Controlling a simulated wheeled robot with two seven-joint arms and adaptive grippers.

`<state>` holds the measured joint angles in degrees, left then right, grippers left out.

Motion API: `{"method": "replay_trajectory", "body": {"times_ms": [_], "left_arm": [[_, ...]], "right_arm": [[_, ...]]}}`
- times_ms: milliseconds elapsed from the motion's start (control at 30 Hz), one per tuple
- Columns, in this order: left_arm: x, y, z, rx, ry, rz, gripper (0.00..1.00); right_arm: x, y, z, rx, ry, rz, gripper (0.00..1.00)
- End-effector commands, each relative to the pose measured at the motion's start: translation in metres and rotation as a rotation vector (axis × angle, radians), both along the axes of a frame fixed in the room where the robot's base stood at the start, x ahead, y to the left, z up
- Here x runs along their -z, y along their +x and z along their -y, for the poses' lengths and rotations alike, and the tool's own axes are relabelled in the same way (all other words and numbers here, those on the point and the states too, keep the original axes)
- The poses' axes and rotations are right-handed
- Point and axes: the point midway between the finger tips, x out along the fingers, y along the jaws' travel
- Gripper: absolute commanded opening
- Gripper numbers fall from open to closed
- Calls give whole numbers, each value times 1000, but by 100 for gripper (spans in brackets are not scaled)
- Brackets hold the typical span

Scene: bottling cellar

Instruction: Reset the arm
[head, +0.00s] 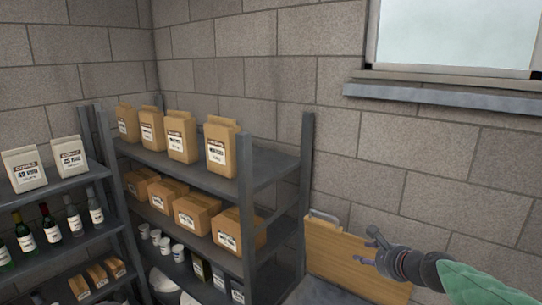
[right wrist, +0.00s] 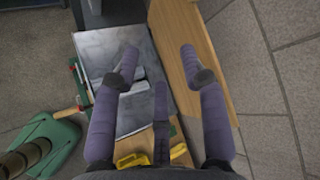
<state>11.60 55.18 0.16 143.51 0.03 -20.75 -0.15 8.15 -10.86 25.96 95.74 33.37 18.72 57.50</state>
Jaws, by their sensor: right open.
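My right arm comes in from the lower right of the head view, with its green sleeve and dark wrist. My right gripper (head: 370,247) is held in front of the block wall, by the top edge of an upright wooden board (head: 335,258). In the right wrist view its purple-grey fingers (right wrist: 158,62) are spread apart with nothing between them, above a grey metal surface (right wrist: 103,50). The gripper is open and empty. My left gripper is in neither view.
A dark shelf rack (head: 277,166) with paper bags, cartons and cups stands left of my right gripper. Another shelf (head: 62,186) holds white bags and bottles. A window sill (head: 440,97) is above. A green object (right wrist: 50,140) and yellow items (right wrist: 133,160) lie below the gripper.

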Motion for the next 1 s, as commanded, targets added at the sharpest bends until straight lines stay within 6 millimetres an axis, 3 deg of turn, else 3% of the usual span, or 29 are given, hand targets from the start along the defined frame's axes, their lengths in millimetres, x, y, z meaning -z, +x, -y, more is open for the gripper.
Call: {"method": "replay_trajectory", "body": {"times_ms": [367, 533, 667, 800, 1000], "left_arm": [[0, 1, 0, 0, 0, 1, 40], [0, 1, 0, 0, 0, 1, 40], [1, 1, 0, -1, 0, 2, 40], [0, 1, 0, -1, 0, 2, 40], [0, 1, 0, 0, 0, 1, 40]], "right_arm": [[103, -2, -10, -98, -162, -114, 44], [181, -16, -21, -206, -285, -198, 44], [258, -42, -34, -343, -402, -272, 44], [331, -81, -51, -517, -513, -331, 44], [415, -151, -79, -792, -624, -378, 44]]}}
